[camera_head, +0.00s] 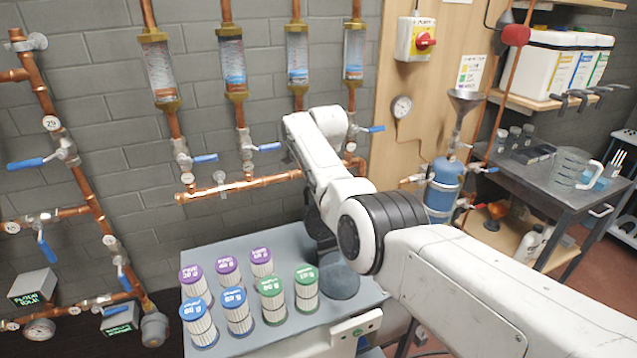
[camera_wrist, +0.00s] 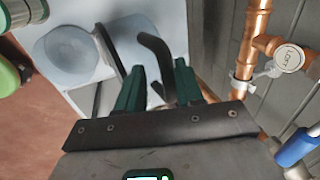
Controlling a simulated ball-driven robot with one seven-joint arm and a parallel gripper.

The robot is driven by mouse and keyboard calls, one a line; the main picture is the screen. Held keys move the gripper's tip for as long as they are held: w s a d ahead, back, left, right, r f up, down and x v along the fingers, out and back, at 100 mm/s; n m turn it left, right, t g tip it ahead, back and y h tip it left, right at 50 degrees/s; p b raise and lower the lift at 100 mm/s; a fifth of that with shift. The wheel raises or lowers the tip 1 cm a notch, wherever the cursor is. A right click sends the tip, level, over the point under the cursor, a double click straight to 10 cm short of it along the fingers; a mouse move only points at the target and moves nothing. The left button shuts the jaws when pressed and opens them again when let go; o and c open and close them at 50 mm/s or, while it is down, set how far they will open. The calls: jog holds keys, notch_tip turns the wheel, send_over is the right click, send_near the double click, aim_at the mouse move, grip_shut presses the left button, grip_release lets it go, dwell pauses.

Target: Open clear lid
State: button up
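My gripper (camera_wrist: 157,76) shows in the wrist view with two dark green fingers apart. A dark bent bar (camera_wrist: 155,46), like a handle, reaches down between them; I cannot tell whether either finger touches it. Beyond the fingers is a pale blue, see-through cover (camera_wrist: 128,28) that looks like the clear lid, over a white surface. A round grey-blue disc (camera_wrist: 70,53) lies left of it. In the head view a round grey disc (camera_head: 341,281) shows on the right of the grey bench top, below my wrist. My arm hides the fingertips and most of the lid there.
Several filter cartridges with purple, blue and green caps stand left on the bench (camera_head: 222,252). Copper pipes (camera_head: 245,182) with blue-handled valves run along the wall behind, and one pipe (camera_wrist: 250,45) stands close right of my gripper. A blue tank (camera_head: 443,187) stands behind my arm.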

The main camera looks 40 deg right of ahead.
jog(key=v, duration=1)
jog(key=shift+s+r+b, duration=0.15)
jog(key=shift+r+b, duration=0.25)
jog(key=shift+f, duration=0.1)
